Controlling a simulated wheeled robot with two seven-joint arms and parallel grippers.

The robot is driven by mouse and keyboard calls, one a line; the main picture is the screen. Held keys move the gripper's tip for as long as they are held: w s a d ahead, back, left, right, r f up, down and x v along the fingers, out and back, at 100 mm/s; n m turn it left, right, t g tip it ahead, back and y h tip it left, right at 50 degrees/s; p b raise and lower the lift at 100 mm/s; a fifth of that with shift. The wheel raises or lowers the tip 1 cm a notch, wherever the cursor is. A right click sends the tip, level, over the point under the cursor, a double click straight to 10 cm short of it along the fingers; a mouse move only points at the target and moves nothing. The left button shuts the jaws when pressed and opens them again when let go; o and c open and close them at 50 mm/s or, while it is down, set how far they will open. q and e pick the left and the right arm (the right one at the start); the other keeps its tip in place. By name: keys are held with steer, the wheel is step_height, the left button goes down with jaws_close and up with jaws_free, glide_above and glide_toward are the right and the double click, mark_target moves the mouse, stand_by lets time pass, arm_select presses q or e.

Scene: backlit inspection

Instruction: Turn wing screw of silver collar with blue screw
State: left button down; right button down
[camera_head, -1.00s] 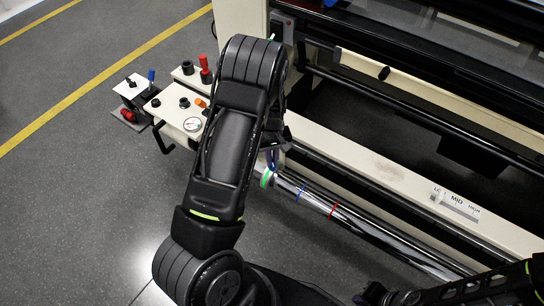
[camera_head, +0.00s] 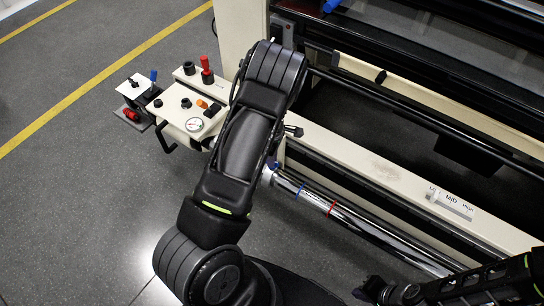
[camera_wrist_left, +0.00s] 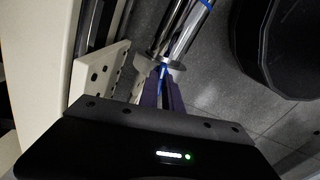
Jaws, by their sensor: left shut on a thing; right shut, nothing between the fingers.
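The silver collar (camera_wrist_left: 174,63) sits at the end of a shiny bar in the left wrist view. Its blue wing screw (camera_wrist_left: 163,71) sticks out toward my left gripper (camera_wrist_left: 164,82), whose purple-grey fingers are shut on it. In the head view the bar (camera_head: 390,235) runs down to the right, and my left arm covers the left gripper and most of the collar end. My right gripper (camera_head: 368,290) is shut and empty at the bottom, left of its arm and apart from the bar.
A cream machine frame (camera_head: 375,175) with a LOW-MID-HIGH scale (camera_head: 452,203) runs beside the bar. Blue (camera_head: 300,192) and red (camera_head: 332,209) rings mark the bar. A control panel (camera_head: 180,112) with knobs and a gauge stands left of my arm. Grey floor is open at left.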

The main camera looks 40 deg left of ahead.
arm_select(q)
steer(key=n+p, duration=0.1)
steer(key=n, duration=0.3)
steer(key=shift+r+n, duration=0.1)
steer(key=shift+n, duration=0.2)
steer(key=n+p, duration=0.1)
steer(key=n, duration=0.3)
steer(key=shift+n, duration=0.4)
steer(key=c, duration=1.5)
jaws_free()
step_height(320, 180, up, 8)
steer(key=shift+f+p, duration=0.15)
steer(key=shift+p, duration=0.65)
